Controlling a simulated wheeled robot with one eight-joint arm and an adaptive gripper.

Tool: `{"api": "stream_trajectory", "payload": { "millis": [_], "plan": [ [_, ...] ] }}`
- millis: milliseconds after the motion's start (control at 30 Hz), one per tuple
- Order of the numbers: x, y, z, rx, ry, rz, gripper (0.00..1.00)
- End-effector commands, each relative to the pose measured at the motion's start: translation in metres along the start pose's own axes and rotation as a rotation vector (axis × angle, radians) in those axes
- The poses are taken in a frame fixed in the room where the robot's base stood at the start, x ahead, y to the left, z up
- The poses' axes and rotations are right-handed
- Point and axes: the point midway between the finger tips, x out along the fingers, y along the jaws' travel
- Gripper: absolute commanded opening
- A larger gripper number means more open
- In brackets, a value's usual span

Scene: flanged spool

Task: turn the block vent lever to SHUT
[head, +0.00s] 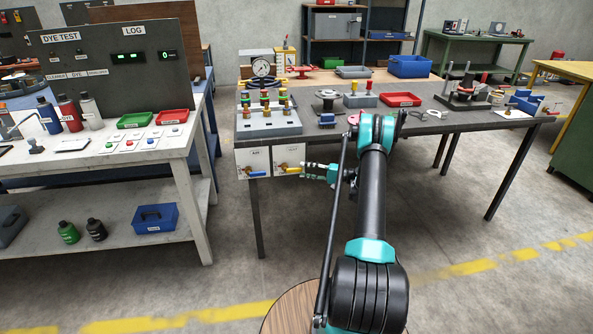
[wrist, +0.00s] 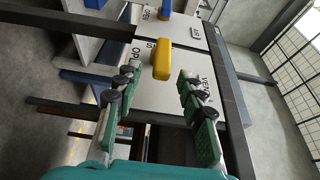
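The vent lever is yellow (head: 290,170) on a white plate (head: 289,161) under the dark bench's front left edge. In the wrist view the yellow lever (wrist: 162,59) lies ahead, between the lines of my two fingers, with its long side pointing roughly toward me. The plate (wrist: 172,93) there reads VENT at right and OPEN, partly covered, at left; another label behind the lever is mostly hidden. My gripper (wrist: 156,76) is open and empty, its fingertips short of the lever. In the head view my gripper (head: 306,171) is just right of the plate.
A matching plate (head: 252,160) with a blue lever (wrist: 165,8) sits beside the vent plate. The bench top (head: 330,128) above carries a valve block (head: 268,122) and other items. A bench leg (head: 257,220) stands below the plates. Open floor lies in front.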

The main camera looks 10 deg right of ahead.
Motion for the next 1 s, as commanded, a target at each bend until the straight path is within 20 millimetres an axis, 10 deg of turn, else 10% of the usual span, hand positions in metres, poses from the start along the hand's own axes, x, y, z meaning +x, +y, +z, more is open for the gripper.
{"api": "stream_trajectory", "payload": {
  "millis": [400,1000],
  "plan": [
    [-0.056,0.0,0.0,0.0,0.0,0.0,0.4],
    [-0.036,-0.025,0.008,0.005,-0.005,0.089,0.4]
  ]
}}
